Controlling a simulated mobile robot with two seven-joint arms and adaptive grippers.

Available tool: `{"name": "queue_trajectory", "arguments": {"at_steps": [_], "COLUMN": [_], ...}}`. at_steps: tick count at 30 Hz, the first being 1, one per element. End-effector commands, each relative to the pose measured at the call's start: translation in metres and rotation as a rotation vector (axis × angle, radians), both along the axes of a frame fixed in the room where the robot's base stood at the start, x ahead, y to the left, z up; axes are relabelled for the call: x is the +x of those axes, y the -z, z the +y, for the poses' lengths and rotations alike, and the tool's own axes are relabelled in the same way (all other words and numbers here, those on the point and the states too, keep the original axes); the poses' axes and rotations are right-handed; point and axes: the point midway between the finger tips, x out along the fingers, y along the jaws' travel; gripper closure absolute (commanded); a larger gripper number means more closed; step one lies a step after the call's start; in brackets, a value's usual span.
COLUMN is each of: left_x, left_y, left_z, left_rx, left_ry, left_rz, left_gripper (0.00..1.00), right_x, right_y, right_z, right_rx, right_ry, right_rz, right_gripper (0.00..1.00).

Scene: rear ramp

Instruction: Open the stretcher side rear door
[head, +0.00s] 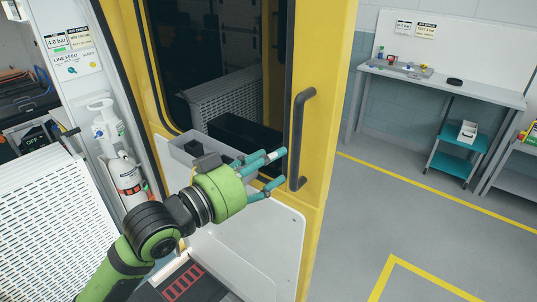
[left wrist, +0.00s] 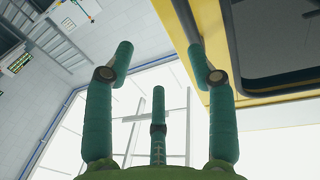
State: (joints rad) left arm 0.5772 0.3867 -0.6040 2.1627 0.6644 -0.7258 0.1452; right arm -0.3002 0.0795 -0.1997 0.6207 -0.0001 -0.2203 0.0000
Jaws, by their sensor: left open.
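The yellow rear door (head: 333,120) has a dark window (head: 225,60) and a white lower panel (head: 265,245). A dark vertical bar handle (head: 299,140) is fixed near its right edge. My left gripper (head: 280,169) has its teal fingers spread and empty, pointing right, just left of the handle's lower part in the head view. I cannot tell whether a fingertip touches the handle or door. In the left wrist view, the spread fingers (left wrist: 160,62) show with nothing between them, with yellow bodywork and a dark window at the right. My right gripper is not in view.
A grey tray (head: 180,152) is on the door behind my left gripper. A fire extinguisher (head: 127,178) stands left of the door. A workbench (head: 440,85) and a teal-shelved cart (head: 458,150) stand at the right. The grey floor (head: 360,220) right of the door is clear.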

Motion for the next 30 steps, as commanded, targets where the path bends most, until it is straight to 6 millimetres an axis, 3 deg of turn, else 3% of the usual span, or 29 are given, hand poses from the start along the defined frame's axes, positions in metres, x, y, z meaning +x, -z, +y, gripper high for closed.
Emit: {"name": "queue_trajectory", "arguments": {"at_steps": [9, 30], "left_x": [-0.016, -0.016], "left_y": [-0.001, 0.0], "left_z": [0.004, 0.003], "left_rx": [-0.001, -0.001], "left_ry": [0.0, 0.001], "left_rz": [0.0, -0.001], "left_gripper": [0.44, 0.44], "right_x": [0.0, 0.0], "right_y": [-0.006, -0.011], "right_z": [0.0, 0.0], "right_rx": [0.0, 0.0], "right_ry": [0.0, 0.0], "right_rz": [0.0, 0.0], "right_gripper": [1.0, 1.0]}}
